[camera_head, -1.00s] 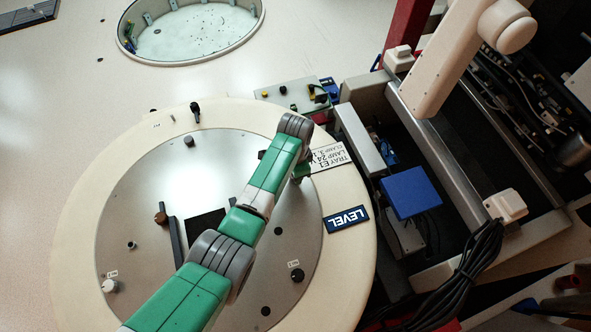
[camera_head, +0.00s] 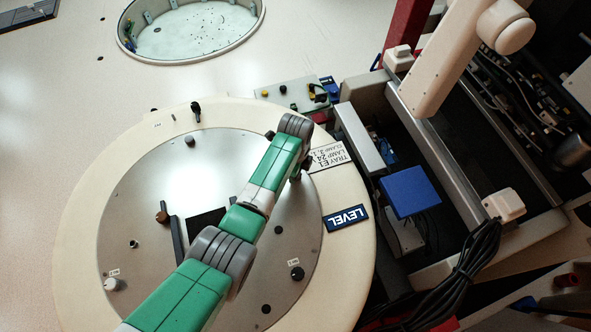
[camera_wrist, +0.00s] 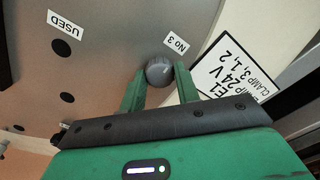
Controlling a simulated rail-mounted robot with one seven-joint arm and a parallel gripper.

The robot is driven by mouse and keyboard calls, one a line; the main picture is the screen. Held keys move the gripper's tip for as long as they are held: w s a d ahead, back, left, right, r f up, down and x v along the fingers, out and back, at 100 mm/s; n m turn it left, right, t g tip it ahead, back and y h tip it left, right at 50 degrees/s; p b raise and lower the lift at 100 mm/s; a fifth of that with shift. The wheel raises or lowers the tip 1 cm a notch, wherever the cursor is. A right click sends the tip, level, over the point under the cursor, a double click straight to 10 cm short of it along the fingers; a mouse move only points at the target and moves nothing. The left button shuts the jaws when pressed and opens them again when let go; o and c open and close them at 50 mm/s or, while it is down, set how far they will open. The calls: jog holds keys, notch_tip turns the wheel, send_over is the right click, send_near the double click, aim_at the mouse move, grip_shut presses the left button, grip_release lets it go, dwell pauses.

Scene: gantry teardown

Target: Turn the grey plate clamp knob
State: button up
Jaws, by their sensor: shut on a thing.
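A round grey knob (camera_wrist: 160,70) stands on the metal plate (camera_wrist: 105,30) beside a "No 3" label (camera_wrist: 176,43) in the wrist view. My gripper (camera_wrist: 159,76) is shut on this knob, with one green finger on each side. In the head view my green and grey arm reaches over the round plate (camera_head: 150,175) to its upper right edge. There the arm's end hides the held knob.
A cream ring (camera_head: 75,230) surrounds the plate. A white knob (camera_head: 111,284), a brown knob (camera_head: 161,215) and a black knob (camera_head: 297,273) stand on the plate. A "LEVEL" sign (camera_head: 346,218) and machinery with a blue box (camera_head: 409,192) lie to the right.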

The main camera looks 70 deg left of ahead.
jog(key=shift+m, duration=0.3)
dwell(0.4)
jog(key=o, duration=1)
jog(key=shift+c, duration=0.2)
jog(key=shift+r, duration=0.1)
notch_tip(320, 180, up, 8)
jog(key=shift+f+p, duration=0.15)
jog(key=shift+p, duration=0.15)
